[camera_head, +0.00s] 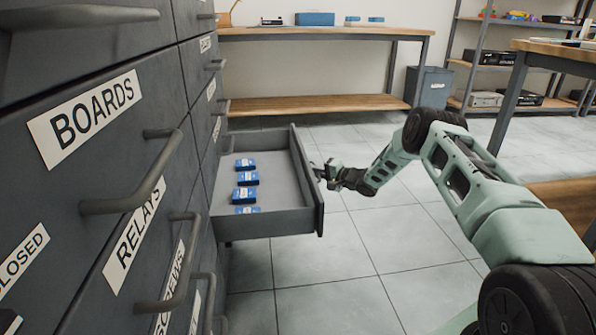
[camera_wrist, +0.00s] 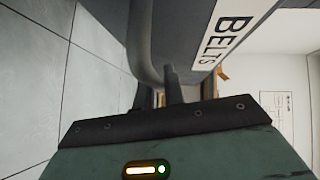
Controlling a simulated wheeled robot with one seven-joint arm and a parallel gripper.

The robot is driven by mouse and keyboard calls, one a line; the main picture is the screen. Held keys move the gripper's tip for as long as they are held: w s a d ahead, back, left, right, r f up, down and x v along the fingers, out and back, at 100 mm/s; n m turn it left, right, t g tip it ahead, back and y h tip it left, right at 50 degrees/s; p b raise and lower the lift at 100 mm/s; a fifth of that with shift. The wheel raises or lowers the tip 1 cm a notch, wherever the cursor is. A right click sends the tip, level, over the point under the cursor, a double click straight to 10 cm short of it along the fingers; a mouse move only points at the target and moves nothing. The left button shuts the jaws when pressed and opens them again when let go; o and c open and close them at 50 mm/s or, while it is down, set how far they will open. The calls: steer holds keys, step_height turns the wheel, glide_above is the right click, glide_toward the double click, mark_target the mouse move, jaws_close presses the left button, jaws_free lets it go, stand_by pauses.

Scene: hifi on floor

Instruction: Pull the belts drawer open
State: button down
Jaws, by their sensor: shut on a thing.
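The belts drawer (camera_head: 285,222) stands pulled out from the grey cabinet in the head view, with several small blue boxes (camera_head: 246,178) lying inside it. Its front panel faces right, and its "BELTS" label (camera_wrist: 226,35) shows in the wrist view. My gripper (camera_head: 326,172) is at the outer side of the drawer front, shut on the drawer's handle (camera_wrist: 148,60). The fingertips are partly hidden by the drawer front in the head view and by my gripper's body in the wrist view.
Other cabinet drawers, labelled BOARDS (camera_head: 85,115) and RELAYS (camera_head: 135,235), are shut, with bar handles sticking out. A workbench (camera_head: 320,32) stands at the back, and another table is at the right. The tiled floor (camera_head: 340,265) before the drawer is clear.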

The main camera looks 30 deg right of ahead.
steer(key=shift+s+d, duration=0.3)
steer(key=shift+d, duration=0.55)
steer(key=shift+s+d, duration=0.25)
steer(key=shift+d, duration=0.6)
steer(key=c, duration=1.5)
jaws_free()
steer(key=shift+p+v, duration=3.55)
steer(key=shift+v, duration=5.1)
